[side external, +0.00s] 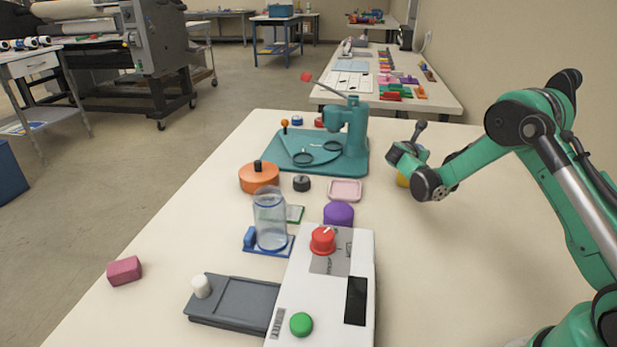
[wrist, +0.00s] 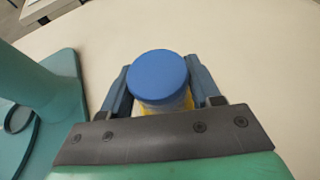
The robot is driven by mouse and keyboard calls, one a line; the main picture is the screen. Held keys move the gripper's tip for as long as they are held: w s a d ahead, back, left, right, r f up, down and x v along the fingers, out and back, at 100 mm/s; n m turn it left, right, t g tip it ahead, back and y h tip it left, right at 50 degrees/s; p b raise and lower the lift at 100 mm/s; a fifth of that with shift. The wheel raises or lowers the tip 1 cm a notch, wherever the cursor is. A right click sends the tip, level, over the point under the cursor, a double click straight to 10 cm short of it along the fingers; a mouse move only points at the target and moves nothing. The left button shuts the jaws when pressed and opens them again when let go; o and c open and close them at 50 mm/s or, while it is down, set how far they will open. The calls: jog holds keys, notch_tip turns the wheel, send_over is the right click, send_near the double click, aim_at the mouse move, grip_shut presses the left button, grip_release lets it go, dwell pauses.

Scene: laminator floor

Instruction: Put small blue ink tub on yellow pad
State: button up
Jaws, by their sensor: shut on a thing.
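A round blue-topped tub (wrist: 158,76) stands between the two fingers of my gripper (wrist: 160,90) in the wrist view, and the fingers are shut on it. A pale side of the tub shows under its blue top. A yellow surface (wrist: 178,108) shows just below the tub; whether it is the pad or part of the tub, I cannot tell. In the side external view my gripper (side external: 405,163) is low over the right part of the table, with a bit of yellow (side external: 403,180) beneath it. The tub is mostly hidden there.
A teal press (side external: 340,150) stands left of my gripper. A pink tray (side external: 345,189), a purple domed thing (side external: 339,213) and a white laminator (side external: 340,270) lie nearer the front. Another small blue round item (side external: 297,122) is behind the press.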

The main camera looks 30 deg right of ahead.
jog(key=shift+f, duration=0.15)
jog(key=o, duration=1.3)
jog(key=s+a+r+m+y, duration=0.3)
jog(key=s+a+m+y, duration=0.1)
jog(key=a+m, duration=0.3)
jog(key=s+a+r+m+t+y, duration=0.1)
jog(key=s+a+r+m+y, duration=0.2)
jog(key=s+a+m, duration=0.4)
jog(key=s+a+r+m+y, duration=0.3)
jog(key=s+a+m+y, duration=0.2)
jog(key=a+m, duration=0.3)
jog(key=s+a, duration=0.1)
jog(key=a, duration=0.3)
jog(key=shift+s+a+m+t+y, duration=0.2)
jog(key=shift+s+m+t+y, duration=0.1)
jog(key=shift+t, duration=0.1)
